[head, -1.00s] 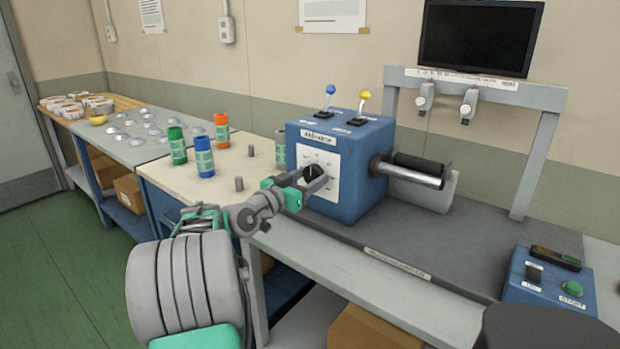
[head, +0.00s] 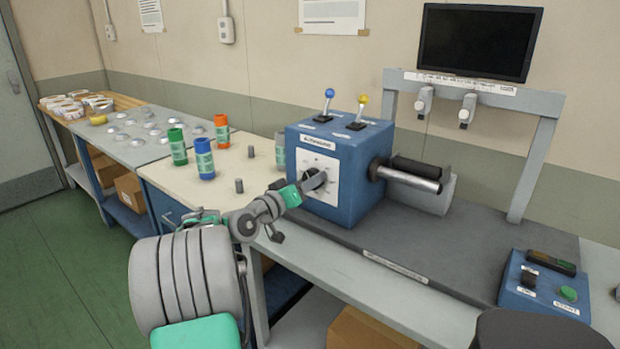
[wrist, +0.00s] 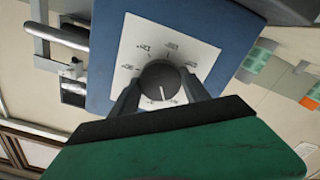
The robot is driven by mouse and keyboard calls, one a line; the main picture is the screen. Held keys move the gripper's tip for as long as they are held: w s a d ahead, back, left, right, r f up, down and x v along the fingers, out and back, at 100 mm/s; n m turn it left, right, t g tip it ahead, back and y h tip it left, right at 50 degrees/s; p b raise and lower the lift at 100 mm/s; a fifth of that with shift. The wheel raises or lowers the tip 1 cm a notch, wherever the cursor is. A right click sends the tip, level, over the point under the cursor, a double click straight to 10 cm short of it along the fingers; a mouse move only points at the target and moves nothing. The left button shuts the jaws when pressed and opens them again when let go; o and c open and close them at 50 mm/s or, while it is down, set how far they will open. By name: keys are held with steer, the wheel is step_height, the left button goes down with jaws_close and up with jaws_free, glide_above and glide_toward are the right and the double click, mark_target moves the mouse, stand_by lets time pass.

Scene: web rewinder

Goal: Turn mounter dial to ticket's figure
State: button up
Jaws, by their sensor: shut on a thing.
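The mounter (head: 345,200) is a blue box on the bench with a white dial plate (head: 318,165) on its front-left face. In the wrist view my gripper (wrist: 160,92) has one finger on each side of the round dark dial (wrist: 160,80) and is shut on it. The dial's pale pointer line points down in that view, slightly right. Marks ring the dial on the plate, but their figures are too small to read. In the head view my gripper (head: 312,182) covers much of the dial. No ticket is readable; a paper sheet (head: 333,12) hangs on the wall.
Two levers, blue-knobbed (head: 329,94) and yellow-knobbed (head: 362,100), stand on the mounter. A roller (head: 412,178) sticks out to its right. Green, blue and orange-capped cans (head: 204,160) stand at left. A control box (head: 545,285) sits at front right.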

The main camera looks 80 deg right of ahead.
steer(key=shift+f+n+p, duration=0.15)
steer(key=shift+n+p, duration=0.15)
steer(key=shift+n, duration=0.4)
steer(key=shift+s+f, duration=0.1)
steer(key=o, duration=1.4)
steer(key=shift+r, duration=0.2)
steer(key=shift+a, duration=0.1)
steer(key=v, duration=0.7)
steer(key=shift+w+a, duration=0.25)
steer(key=shift+a, duration=0.1)
